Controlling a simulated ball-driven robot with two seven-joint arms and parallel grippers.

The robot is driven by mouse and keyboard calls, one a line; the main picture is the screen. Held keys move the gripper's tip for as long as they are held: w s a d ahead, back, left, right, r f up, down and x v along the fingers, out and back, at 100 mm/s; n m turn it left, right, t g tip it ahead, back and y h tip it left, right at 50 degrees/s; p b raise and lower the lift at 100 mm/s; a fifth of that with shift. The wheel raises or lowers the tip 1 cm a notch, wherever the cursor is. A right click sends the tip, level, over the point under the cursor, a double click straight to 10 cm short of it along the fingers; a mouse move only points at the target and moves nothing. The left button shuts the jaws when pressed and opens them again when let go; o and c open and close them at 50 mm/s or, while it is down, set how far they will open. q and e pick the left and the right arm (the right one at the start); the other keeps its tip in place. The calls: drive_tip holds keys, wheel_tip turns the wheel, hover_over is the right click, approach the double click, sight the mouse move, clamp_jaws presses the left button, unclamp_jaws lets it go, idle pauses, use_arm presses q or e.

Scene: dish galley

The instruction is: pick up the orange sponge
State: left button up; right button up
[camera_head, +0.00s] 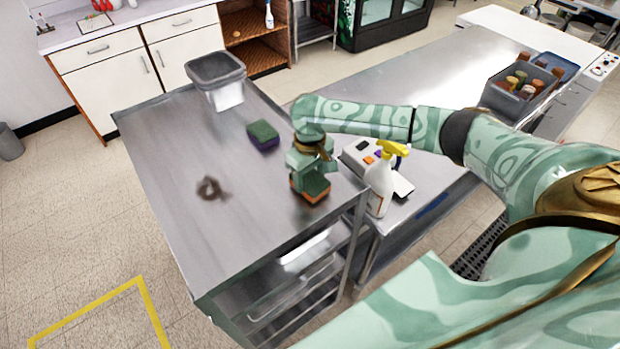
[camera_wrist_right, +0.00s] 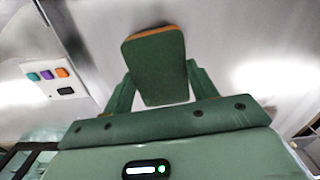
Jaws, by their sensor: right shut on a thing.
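The orange sponge (camera_head: 314,190) has an orange body and a dark green face. It is at the right side of the steel table (camera_head: 180,140), near its front right edge. My right gripper (camera_head: 310,178) comes down over it and is shut on it. In the right wrist view the sponge (camera_wrist_right: 156,68) sits between the two fingers, its green face toward the camera and an orange rim at the far end. I cannot tell whether its underside touches the table. My left gripper is not in view.
A green and purple sponge (camera_head: 263,135) lies left of my right gripper. A brown smear (camera_head: 211,188) marks the table. A grey tub (camera_head: 216,80) stands at the back. A spray bottle (camera_head: 380,188) and a white box (camera_head: 360,153) are close on the right. The table's front left is clear.

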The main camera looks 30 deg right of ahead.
drive_tip(key=w+r, duration=0.1)
drive_tip(key=r, duration=0.1)
drive_tip(key=w+a+r, duration=0.1)
drive_tip(key=r, duration=0.2)
drive_tip(key=w+a+r, duration=0.1)
drive_tip(key=w+r, duration=0.1)
drive_tip(key=shift+a+r, duration=0.2)
drive_tip(key=shift+r, duration=0.1)
drive_tip(key=w+a+r+b, duration=0.1)
drive_tip(key=w+a+r, duration=0.3)
drive_tip(key=w, duration=0.4)
drive_tip(key=shift+a+r, duration=0.2)
drive_tip(key=shift+a, duration=0.2)
drive_tip(key=shift+o, duration=0.2)
